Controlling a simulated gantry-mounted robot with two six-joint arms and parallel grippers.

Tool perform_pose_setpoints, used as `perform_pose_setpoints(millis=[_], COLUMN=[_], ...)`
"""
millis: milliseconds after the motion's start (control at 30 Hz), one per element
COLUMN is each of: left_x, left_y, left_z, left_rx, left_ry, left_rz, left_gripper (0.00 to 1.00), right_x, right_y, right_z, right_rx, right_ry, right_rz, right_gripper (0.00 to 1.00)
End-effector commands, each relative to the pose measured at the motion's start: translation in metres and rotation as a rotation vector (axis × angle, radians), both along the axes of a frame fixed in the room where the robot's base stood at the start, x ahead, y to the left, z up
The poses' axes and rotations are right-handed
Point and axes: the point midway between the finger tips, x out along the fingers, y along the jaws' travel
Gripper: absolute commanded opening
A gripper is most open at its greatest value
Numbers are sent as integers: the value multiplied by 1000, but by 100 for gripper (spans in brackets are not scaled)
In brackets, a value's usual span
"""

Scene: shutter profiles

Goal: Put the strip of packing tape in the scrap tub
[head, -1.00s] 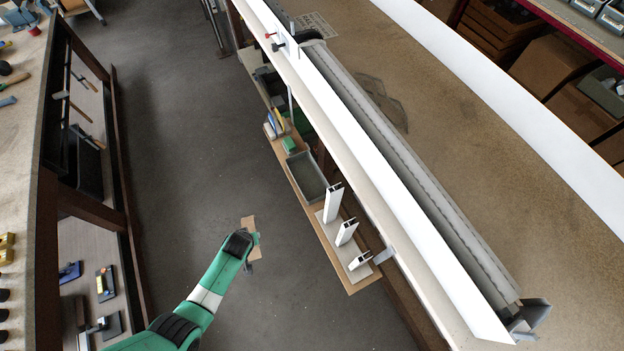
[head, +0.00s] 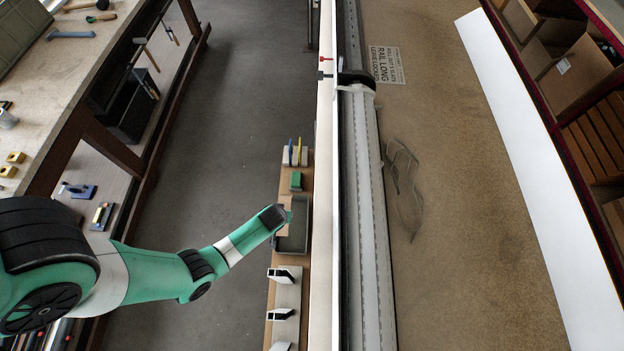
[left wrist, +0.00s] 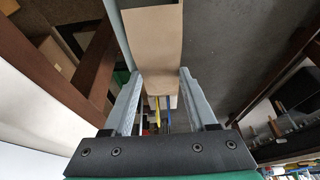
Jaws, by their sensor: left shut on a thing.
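The strip of packing tape is a flat brown piece (left wrist: 152,48) held out past the fingertips of my left gripper (left wrist: 157,80) in the left wrist view. In the head view the left gripper (head: 285,214) is shut on the strip, which shows as a small brown patch (head: 285,230) below the fingers. A grey open rectangular tub (head: 294,243), apparently the scrap tub, sits on the narrow shelf beside the bench. The gripper and strip overlap the tub's upper left part in the head view; their height above it is unclear. My right gripper is out of view.
White profile pieces (head: 284,276) stand on the shelf below the tub. A green block (head: 296,181) and blue and yellow items (head: 294,152) lie above it. The long bench edge (head: 322,200) runs close on the right. Open floor (head: 240,120) lies left.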

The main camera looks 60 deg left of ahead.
Motion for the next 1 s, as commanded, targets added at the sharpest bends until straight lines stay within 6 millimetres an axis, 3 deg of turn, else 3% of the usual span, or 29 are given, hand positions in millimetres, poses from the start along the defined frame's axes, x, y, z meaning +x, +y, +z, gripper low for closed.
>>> perform_pose_setpoints(millis=[167, 500, 667, 900, 1000], left_x=[-1, 0, 0, 0, 0], left_y=[0, 0, 0, 0, 0], left_z=[-5, -66, -65, -103, -102], left_rx=[0, 0, 0, -1, 1], left_ry=[2, 0, 0, 3, 1], left_rz=[-1, -1, -1, 0, -1], left_gripper=[0, 0, 0, 0, 0], right_x=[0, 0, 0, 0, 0], right_y=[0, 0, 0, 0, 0], right_z=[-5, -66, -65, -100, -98], right_rx=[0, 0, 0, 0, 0], right_ry=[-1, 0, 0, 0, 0], right_rz=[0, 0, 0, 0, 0], right_gripper=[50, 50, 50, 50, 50])
